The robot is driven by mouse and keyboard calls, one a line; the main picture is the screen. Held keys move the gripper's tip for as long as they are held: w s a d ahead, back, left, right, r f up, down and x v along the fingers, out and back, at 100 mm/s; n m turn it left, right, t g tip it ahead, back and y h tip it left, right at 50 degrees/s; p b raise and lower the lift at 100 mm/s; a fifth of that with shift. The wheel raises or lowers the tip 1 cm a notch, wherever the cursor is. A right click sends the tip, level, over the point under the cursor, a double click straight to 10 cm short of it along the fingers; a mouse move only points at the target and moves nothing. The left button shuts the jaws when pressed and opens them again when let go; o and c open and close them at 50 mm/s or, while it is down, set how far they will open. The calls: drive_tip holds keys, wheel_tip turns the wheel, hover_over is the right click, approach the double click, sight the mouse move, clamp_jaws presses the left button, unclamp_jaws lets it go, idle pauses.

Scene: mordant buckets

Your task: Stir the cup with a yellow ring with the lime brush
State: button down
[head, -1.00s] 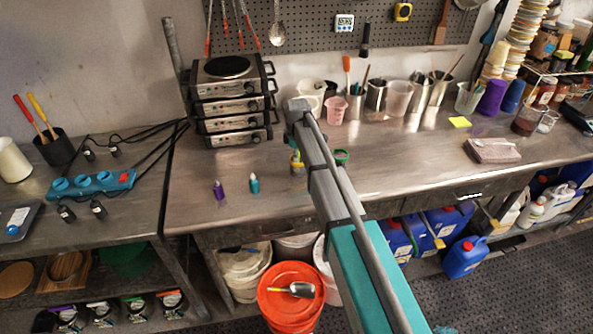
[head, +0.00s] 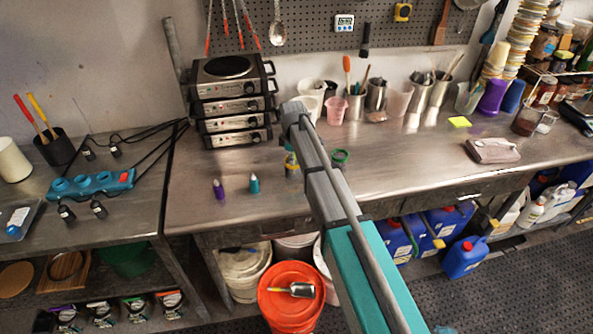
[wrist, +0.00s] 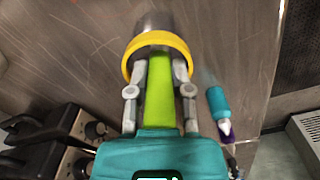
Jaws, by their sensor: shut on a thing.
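The lime brush (wrist: 159,95) is held between the two grey fingers of my gripper (wrist: 160,90) in the wrist view. The cup with a yellow ring (wrist: 157,42) is straight ahead of the fingers, a grey metal cup with a thick yellow band. The brush's far end meets the ring and is lost to sight there; I cannot tell how deep in the cup it is. In the head view the yellow-ringed cup (head: 291,172) shows partly behind my arm on the metal bench.
A green-ringed cup (head: 340,156) stands just right of my arm. A teal bottle (head: 254,184) and a purple bottle (head: 219,190) stand to the left near the front edge. Stacked hot plates (head: 232,105) are behind left.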

drive_tip(key=shift+s+d, duration=0.45)
drive_tip(key=shift+d, duration=0.05)
idle(0.4)
drive_tip(key=shift+w+d, duration=0.2)
drive_tip(key=shift+d, duration=0.45)
drive_tip(key=shift+w+d, duration=0.15)
drive_tip(key=shift+w, duration=0.5)
